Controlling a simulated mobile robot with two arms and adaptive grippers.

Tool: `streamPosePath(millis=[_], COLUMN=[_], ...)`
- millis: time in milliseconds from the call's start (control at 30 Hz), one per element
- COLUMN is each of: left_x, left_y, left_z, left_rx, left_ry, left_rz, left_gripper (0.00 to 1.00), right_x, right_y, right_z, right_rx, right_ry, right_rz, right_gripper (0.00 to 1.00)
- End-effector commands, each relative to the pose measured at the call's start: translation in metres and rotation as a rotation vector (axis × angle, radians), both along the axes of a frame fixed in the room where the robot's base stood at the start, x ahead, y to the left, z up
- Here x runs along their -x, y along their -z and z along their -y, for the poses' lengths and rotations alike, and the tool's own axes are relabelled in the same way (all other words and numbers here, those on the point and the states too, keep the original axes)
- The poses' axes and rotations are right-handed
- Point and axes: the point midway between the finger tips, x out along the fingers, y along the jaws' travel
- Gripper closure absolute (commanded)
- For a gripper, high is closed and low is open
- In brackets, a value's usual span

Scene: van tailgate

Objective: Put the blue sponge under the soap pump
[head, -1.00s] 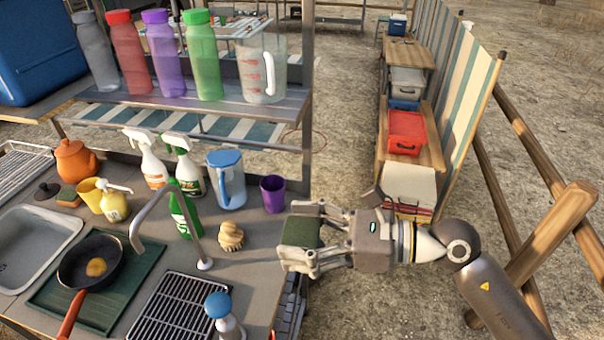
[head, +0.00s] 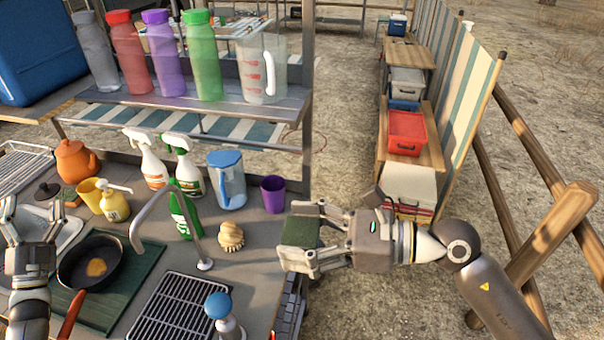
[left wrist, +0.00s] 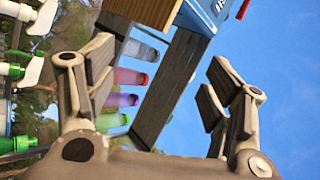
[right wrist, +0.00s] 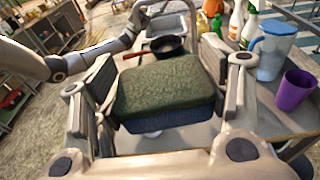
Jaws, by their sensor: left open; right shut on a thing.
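The blue sponge (right wrist: 170,118), with a dark green top face, is clamped between the fingers of my right gripper (head: 300,236). In the head view its green side (head: 302,232) shows, held just past the counter's right edge. A yellow soap pump bottle (head: 115,204) with a white head stands at the back left of the counter, beside a yellow cup. A blue-topped dispenser (head: 220,310) stands at the front; I cannot tell whether it is also a soap pump. My left gripper (head: 33,206) is open and empty above the sink, left of the frying pan.
A frying pan (head: 94,262) sits on a green mat. A drain rack (head: 178,308) lies in front.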

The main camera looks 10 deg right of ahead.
Motion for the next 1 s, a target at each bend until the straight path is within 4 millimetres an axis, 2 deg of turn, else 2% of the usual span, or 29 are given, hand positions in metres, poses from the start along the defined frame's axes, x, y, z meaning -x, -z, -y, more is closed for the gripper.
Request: streamPosePath(millis=[33,200,433,600,867,933,1000], left_x=[-0.016,-0.055,-0.084,-0.091,-0.089,-0.079,-0.063], left_y=[-0.025,-0.097,-0.190,-0.249,-0.322,-0.334,-0.335], left_z=[0.018,0.079,0.160,0.211,0.270,0.305,0.346], left_rx=[-0.031,-0.145,-0.348,-0.519,-0.799,-0.877,-0.933], left_ry=[0.053,0.228,0.436,0.549,0.640,0.715,0.821], left_rz=[0.030,0.096,0.148,0.156,0.112,0.103,0.097], left_gripper=[0.25,0.25,0.25,0.25,0.25,0.25,0.25], right_x=[0.000,0.000,0.000,0.000,0.000,0.000,0.000], right_y=[0.000,0.000,0.000,0.000,0.000,0.000,0.000], right_z=[0.000,0.000,0.000,0.000,0.000,0.000,0.000], right_rx=[0.000,0.000,0.000,0.000,0.000,0.000,0.000], right_ry=[0.000,0.000,0.000,0.000,0.000,0.000,0.000], right_rz=[0.000,0.000,0.000,0.000,0.000,0.000,0.000], right_gripper=[0.39,0.39,0.39,0.39,0.39,0.39,0.39])
